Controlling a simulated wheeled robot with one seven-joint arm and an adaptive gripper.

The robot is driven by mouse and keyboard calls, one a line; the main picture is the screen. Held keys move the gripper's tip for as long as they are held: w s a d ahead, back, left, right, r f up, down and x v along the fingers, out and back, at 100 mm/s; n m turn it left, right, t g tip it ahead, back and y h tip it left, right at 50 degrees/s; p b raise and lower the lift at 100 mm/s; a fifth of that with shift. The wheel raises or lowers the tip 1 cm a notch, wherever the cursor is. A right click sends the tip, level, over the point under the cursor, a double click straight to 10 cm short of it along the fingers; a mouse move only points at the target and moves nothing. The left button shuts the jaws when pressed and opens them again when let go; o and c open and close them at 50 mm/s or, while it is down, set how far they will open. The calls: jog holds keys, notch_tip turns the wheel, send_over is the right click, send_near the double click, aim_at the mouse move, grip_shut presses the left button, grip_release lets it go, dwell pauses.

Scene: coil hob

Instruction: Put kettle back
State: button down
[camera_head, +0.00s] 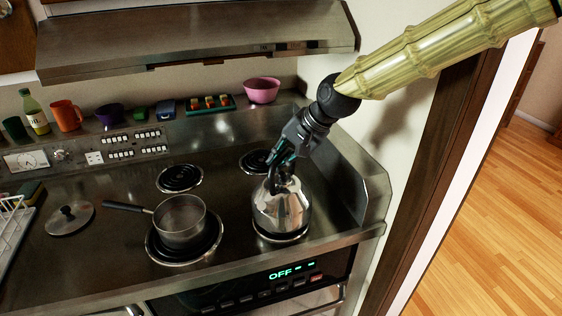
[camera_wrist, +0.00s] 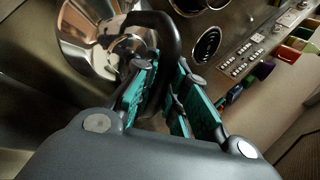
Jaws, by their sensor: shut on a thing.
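A shiny steel kettle (camera_head: 281,208) with a black handle is on or just above the front right coil burner (camera_head: 281,237) of the hob; I cannot tell whether its base touches. My gripper (camera_head: 279,172) comes down from the upper right and is shut on the kettle's handle. In the wrist view, the teal-padded fingers (camera_wrist: 170,85) close around the black handle (camera_wrist: 160,30), with the kettle body (camera_wrist: 85,35) at the upper left. The kettle looks about upright in the head view.
A steel saucepan (camera_head: 180,219) stands on the front left burner, its lid (camera_head: 69,218) to the left. The rear burners (camera_head: 179,178) are bare. A pink bowl (camera_head: 261,90), tray (camera_head: 209,104) and cups line the back ledge. A raised side panel (camera_head: 368,185) edges the hob right; a range hood (camera_head: 200,35) hangs above.

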jog(key=shift+f, duration=1)
jog(key=c, duration=1.5)
grip_release()
jog(key=shift+f, duration=0.1)
jog(key=shift+o, duration=0.2)
jog(key=shift+r, duration=0.2)
jog(key=b+v, duration=0.1)
jog(key=v, duration=1.1)
jog(key=shift+s+a, duration=0.1)
